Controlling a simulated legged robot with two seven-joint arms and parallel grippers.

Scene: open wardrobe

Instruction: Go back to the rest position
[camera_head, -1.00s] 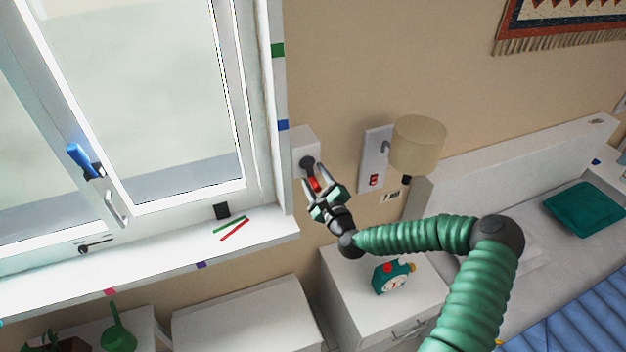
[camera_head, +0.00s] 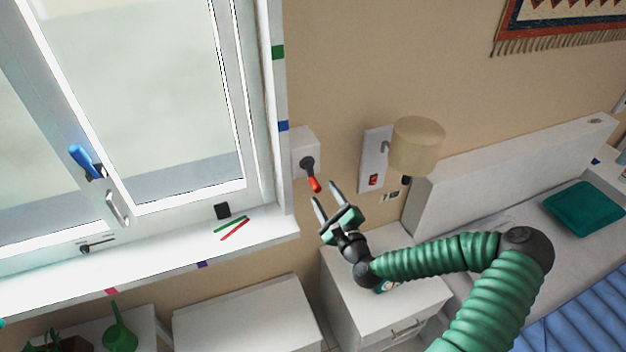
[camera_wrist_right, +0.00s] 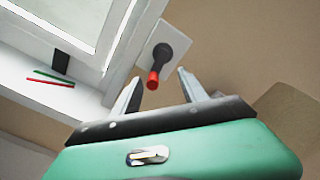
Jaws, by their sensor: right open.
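My right gripper (camera_head: 327,203) is open and empty, with its two fingers apart, in front of the wall in the head view. Just beyond its fingertips, up and to the left, is a black handle with a red tip (camera_head: 314,184) on a white wall box (camera_head: 304,148). The gripper does not touch the handle. In the right wrist view the red-tipped handle (camera_wrist_right: 154,77) shows beyond and between the open fingers (camera_wrist_right: 158,92). My left gripper is in neither view.
A white nightstand (camera_head: 345,300) stands below my right arm, with a clock mostly hidden behind the wrist. A lamp (camera_head: 416,146) and switch panel (camera_head: 374,160) are on the wall to the right. The window sill (camera_head: 150,258) with green and red sticks is to the left.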

